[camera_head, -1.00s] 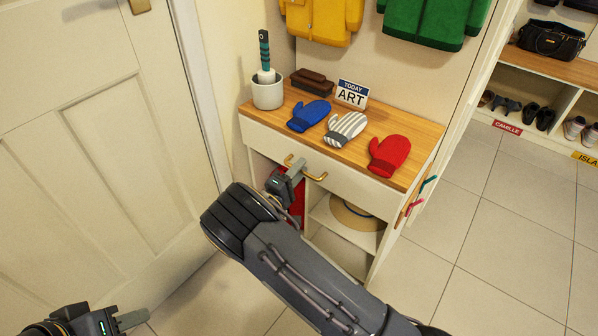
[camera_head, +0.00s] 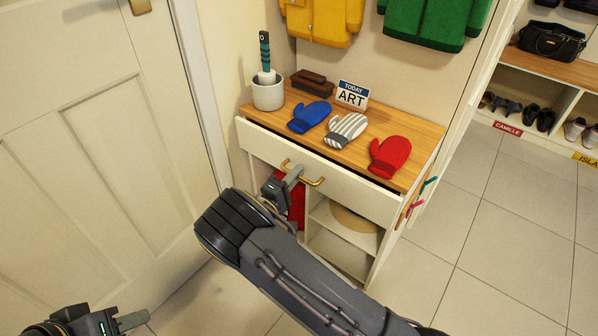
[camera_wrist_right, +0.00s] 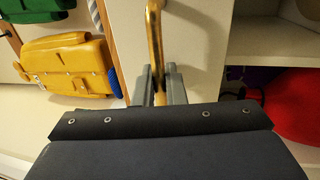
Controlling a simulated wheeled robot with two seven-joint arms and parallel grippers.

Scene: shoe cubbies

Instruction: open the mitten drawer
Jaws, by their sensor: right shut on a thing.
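The white drawer (camera_head: 345,181) sits under the wooden top of the cabinet and stands slightly open, with a dark gap along its upper edge. Its brass handle (camera_head: 316,182) is on the front. My right gripper (camera_head: 296,173) is shut on the handle. In the right wrist view the brass bar (camera_wrist_right: 154,45) runs between the two grey fingers (camera_wrist_right: 158,88). My left gripper (camera_head: 132,319) is low at the left, away from the cabinet; its finger opening is not clear. The drawer's inside is hidden.
On the wooden top (camera_head: 405,126) lie a blue mitten (camera_head: 309,117), a striped mitten (camera_head: 346,130) and a red mitten (camera_head: 389,156). A white door (camera_head: 95,130) is at left.

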